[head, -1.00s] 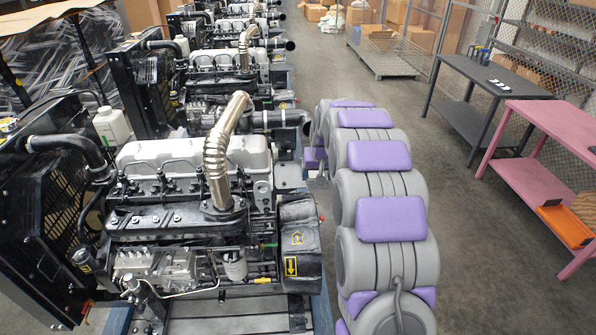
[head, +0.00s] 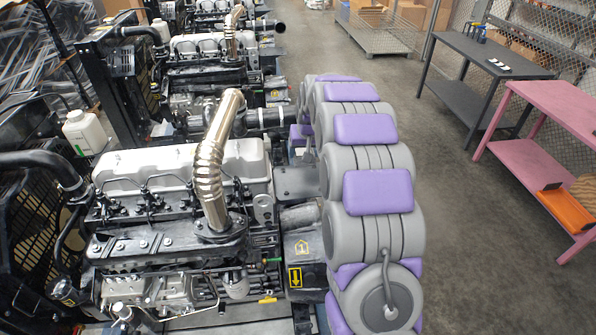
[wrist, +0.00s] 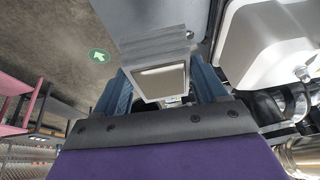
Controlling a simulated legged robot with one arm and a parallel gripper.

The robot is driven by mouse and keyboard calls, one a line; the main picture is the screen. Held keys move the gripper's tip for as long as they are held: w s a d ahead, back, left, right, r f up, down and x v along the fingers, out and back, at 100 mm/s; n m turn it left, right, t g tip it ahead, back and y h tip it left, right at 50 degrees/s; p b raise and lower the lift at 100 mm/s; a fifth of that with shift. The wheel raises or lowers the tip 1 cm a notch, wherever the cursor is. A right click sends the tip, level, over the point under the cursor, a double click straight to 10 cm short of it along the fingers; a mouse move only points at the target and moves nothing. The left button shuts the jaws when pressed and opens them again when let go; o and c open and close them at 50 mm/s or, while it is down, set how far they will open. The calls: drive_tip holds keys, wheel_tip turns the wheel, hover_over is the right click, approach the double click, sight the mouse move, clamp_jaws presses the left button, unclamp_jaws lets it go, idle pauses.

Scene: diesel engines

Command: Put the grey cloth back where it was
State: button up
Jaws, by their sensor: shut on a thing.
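In the wrist view my gripper (wrist: 163,95) has its two blue fingers on either side of a grey, folded-looking thing with a pale front face, which I take for the grey cloth (wrist: 160,48). The fingers are shut on it. It is held out ahead of the palm, and the far side of it is hidden. In the head view my padded grey and purple arm reaches away along the right side of the nearest engine (head: 185,170). The gripper and the cloth cannot be made out there.
More engines (head: 215,75) stand in a row behind the nearest one. A bent metal exhaust pipe (head: 211,165) rises beside my arm. A pink table (head: 560,110) and a dark table (head: 490,55) stand on the right. The aisle floor (head: 475,230) between is clear.

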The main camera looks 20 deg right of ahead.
drive_tip(key=shift+s+f, duration=0.2)
drive_tip(key=shift+f, duration=0.15)
drive_tip(key=f, duration=0.1)
drive_tip(key=a+f, duration=0.1)
drive_tip(key=f, duration=0.3)
drive_tip(key=shift+a+f, duration=0.1)
drive_tip(key=shift+a, duration=0.15)
drive_tip(key=f, duration=0.2)
drive_tip(key=shift+s+d+f, duration=0.15)
drive_tip(key=shift+d+f, duration=0.15)
drive_tip(key=shift+f, duration=0.05)
drive_tip(key=shift+d+f, duration=0.25)
drive_tip(key=shift+f, duration=0.1)
drive_tip(key=o, duration=0.6)
drive_tip(key=shift+a, duration=0.1)
drive_tip(key=o, duration=0.3)
drive_tip(key=shift+a, duration=0.3)
drive_tip(key=shift+o, duration=0.2)
drive_tip(key=shift+d+r, duration=0.1)
